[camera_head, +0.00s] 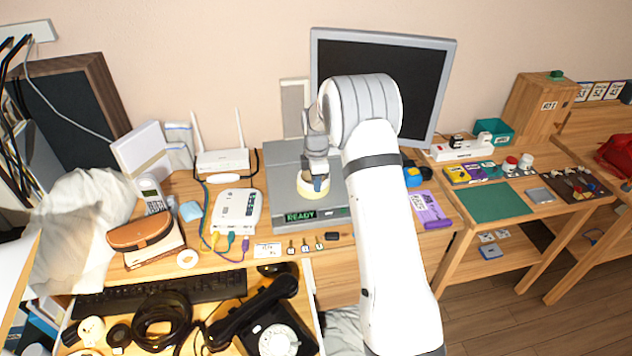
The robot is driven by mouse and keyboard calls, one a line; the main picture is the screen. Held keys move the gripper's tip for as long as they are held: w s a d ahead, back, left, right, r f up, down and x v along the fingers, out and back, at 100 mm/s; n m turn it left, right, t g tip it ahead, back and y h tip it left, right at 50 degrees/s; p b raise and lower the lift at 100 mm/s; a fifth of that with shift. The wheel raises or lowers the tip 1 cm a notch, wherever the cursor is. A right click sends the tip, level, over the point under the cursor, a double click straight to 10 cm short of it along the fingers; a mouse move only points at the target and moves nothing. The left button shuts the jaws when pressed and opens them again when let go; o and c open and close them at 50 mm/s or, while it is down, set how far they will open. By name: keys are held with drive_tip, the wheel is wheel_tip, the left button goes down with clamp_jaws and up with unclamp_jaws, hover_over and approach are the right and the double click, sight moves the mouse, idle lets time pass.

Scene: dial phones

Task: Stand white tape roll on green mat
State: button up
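The green mat (487,202) lies flat on the right-hand wooden table, with its middle bare. My gripper (318,183) points down over the grey device with a READY display (283,217). A cream-white ring (308,188), which looks like a tape roll, is at my fingertips. I cannot tell whether the fingers grip it or whether it touches the device. A smaller white ring (188,258) lies flat near the front edge of the left desk. My arm hides part of the grey device.
A monitor (385,85) stands behind my arm. A purple package (428,209) lies between the device and the mat. Small boxes and jars (510,163) line the mat's back edge. An open drawer (313,300) holds a black dial phone (262,318).

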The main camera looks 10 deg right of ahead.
clamp_jaws()
drive_tip(key=shift+r+p, duration=1.3)
drive_tip(key=shift+r, duration=1.2)
